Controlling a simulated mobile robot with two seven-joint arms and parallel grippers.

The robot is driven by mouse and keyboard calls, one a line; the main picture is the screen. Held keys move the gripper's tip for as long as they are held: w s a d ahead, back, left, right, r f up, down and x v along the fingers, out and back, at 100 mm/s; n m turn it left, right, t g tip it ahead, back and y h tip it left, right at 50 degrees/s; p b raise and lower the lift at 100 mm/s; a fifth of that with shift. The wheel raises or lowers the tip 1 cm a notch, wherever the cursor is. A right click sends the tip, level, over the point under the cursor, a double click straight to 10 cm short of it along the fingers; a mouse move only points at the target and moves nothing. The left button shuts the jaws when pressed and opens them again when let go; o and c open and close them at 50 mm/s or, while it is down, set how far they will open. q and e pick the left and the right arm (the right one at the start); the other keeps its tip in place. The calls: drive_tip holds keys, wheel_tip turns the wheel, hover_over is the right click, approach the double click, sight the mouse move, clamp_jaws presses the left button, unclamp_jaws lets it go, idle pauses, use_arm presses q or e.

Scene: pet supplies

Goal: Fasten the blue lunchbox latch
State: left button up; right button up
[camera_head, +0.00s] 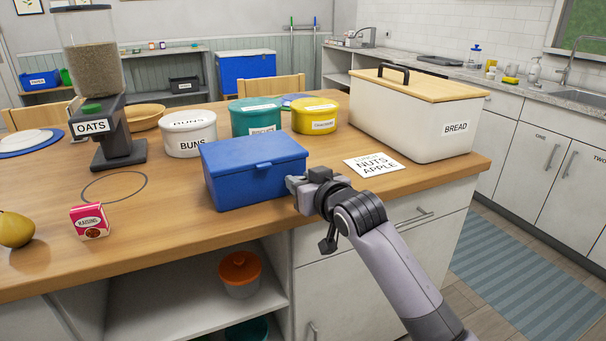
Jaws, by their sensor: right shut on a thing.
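The blue lunchbox (245,182) stands on the wooden island counter with its lid down. Its small blue latch (264,165) shows at the lid's front edge; whether it is fastened is too small to tell. My right gripper (294,184) comes in from the lower right and is shut at the lunchbox's right front corner, below and right of the latch. Its fingers hide that corner, so the exact grip is hard to see. My left gripper is not in view.
A lunch card (374,165) lies right of the gripper, before the bread bin (410,120). Round canisters for buns (180,140), biscuits (256,117) and more (315,115) stand behind the lunchbox. A raisins box (89,221) and pear (15,229) are left. The counter's front edge (230,237) is close.

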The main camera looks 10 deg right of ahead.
idle(0.4)
drive_tip(key=o, duration=1.1)
drive_tip(key=shift+c, duration=0.2)
drive_tip(key=v, duration=0.7)
drive_tip(key=shift+d, duration=0.1)
